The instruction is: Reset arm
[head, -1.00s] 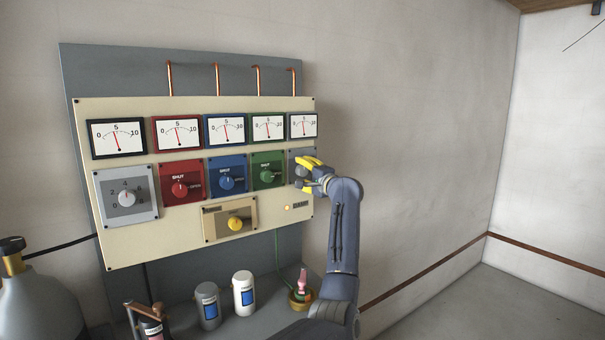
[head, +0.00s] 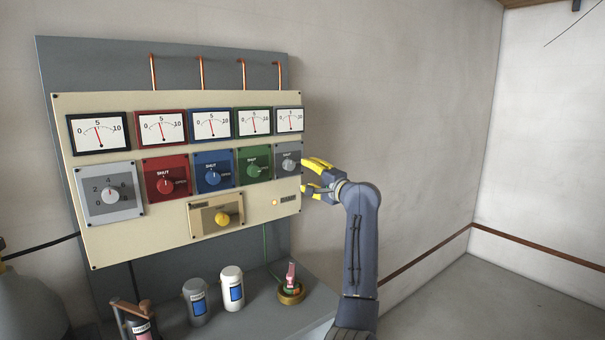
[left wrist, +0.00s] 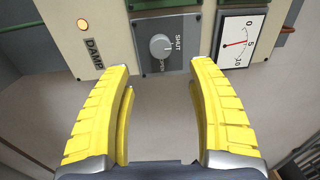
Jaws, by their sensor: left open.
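My left gripper (head: 305,176) has yellow fingers spread apart, with nothing between them. It is just right of the cream control panel (head: 180,110), near the grey knob (head: 289,164) marked SHUT at the right end of the knob row. In the left wrist view the two fingers (left wrist: 160,75) are apart, and the grey knob (left wrist: 160,46) shows beyond the gap between them, clear of both. My left arm (head: 360,245) rises from the bottom of the head view. My right gripper is not in view.
Several dials and red, blue and green knobs fill the panel. Below, a shelf (head: 265,310) bears a grey canister (head: 196,302), a white canister (head: 232,289) and a brass bowl (head: 290,293) with a pink item. Free room lies right of my arm.

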